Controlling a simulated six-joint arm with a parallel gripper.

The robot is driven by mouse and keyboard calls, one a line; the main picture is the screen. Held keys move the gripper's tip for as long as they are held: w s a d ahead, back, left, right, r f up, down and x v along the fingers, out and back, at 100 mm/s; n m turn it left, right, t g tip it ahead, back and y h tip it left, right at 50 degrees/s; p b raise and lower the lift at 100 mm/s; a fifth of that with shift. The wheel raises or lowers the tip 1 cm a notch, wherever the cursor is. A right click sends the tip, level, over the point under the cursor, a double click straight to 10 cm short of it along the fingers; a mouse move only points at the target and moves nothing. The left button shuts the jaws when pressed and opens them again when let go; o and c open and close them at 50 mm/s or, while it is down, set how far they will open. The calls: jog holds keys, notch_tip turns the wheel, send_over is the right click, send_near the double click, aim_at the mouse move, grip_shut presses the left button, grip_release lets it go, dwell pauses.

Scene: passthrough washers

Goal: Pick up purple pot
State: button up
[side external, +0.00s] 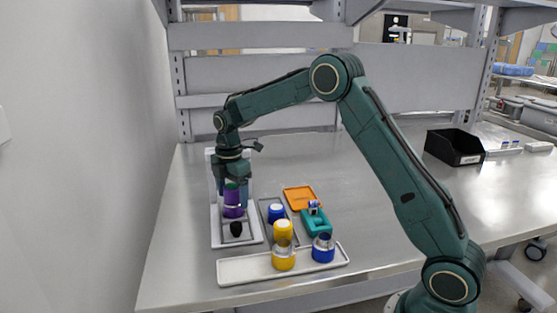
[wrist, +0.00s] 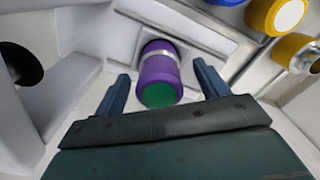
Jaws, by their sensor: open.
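The purple pot (side external: 233,203) stands on the white stand at the left of the table, in the side external view. It is a purple cylinder with a green top and a silver band. In the wrist view the purple pot (wrist: 159,75) lies between the two blue fingers, with a gap on each side. My gripper (wrist: 163,90) is open and empty. In the side external view my gripper (side external: 233,190) points down at the pot, and its fingers partly hide the pot's upper part.
A black knob (side external: 236,229) is in front of the pot. Yellow pots (side external: 283,258) and a blue pot (side external: 323,250) stand on a white tray (side external: 240,273). An orange tray (side external: 299,196) and a teal holder (side external: 318,226) are to the right. A black bin (side external: 453,147) is far right.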

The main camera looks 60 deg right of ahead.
aim_at(233, 202)
jog(key=shift+f, duration=1.6)
jog(key=c, duration=1.2)
jog(key=shift+r, duration=0.1)
notch_tip(233, 202, up, 20)
jog(key=shift+f, duration=0.1)
jog(key=shift+r, duration=0.2)
jog(key=shift+r, duration=1.3)
